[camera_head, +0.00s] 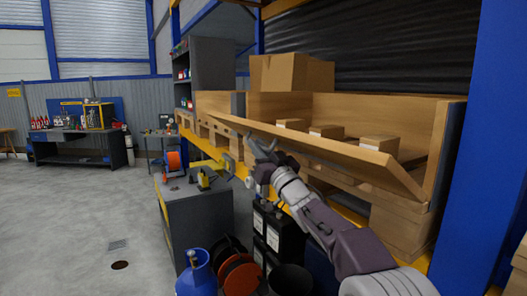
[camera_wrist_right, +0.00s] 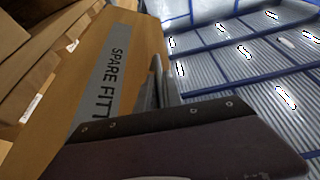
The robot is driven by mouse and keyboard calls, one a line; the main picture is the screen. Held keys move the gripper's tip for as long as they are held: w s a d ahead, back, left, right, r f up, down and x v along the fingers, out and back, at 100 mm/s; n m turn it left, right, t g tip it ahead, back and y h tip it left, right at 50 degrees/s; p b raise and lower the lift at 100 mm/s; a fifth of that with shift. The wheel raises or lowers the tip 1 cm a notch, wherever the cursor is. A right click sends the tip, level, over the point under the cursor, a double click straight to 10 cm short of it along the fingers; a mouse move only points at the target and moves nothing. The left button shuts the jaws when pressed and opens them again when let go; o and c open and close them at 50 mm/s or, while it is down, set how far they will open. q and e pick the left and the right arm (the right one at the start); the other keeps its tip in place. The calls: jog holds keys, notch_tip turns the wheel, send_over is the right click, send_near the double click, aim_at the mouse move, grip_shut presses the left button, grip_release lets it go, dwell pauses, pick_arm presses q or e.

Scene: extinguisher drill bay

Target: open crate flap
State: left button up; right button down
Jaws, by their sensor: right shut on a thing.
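The crate flap (camera_head: 352,157) is a long light-wood panel along the front of an open wooden crate (camera_head: 405,108) on the shelf. It leans outward at its top edge, partly open. In the right wrist view the flap (camera_wrist_right: 138,45) fills the left and middle, with a grey label reading "SPARE FITT…". My right gripper (camera_head: 262,150) is at the flap's left part, shut on its edge. In the right wrist view the fingers (camera_wrist_right: 160,88) lie against the panel; the contact itself is partly hidden. My left gripper is not in view.
Small cardboard boxes (camera_head: 379,144) sit inside the crate, and a bigger carton (camera_head: 291,73) stands behind. A blue post (camera_head: 488,140) rises at the right. A grey cabinet (camera_head: 198,215), a blue cylinder (camera_head: 196,275) and reels (camera_head: 239,273) stand below. The floor at left is clear.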

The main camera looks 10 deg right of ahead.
jog(key=shift+s+a+f+b, duration=0.1)
jog(key=shift+a+f+b, duration=0.1)
jog(key=shift+f+b, duration=0.85)
jog(key=shift+s+a+f+b, duration=0.1)
jog(key=shift+a+f+b, duration=0.1)
jog(key=shift+f+b, duration=0.8)
jog(key=shift+f, duration=0.15)
jog(key=c, duration=1.5)
grip_release()
jog(key=shift+s+a, duration=0.1)
jog(key=shift+a, duration=0.05)
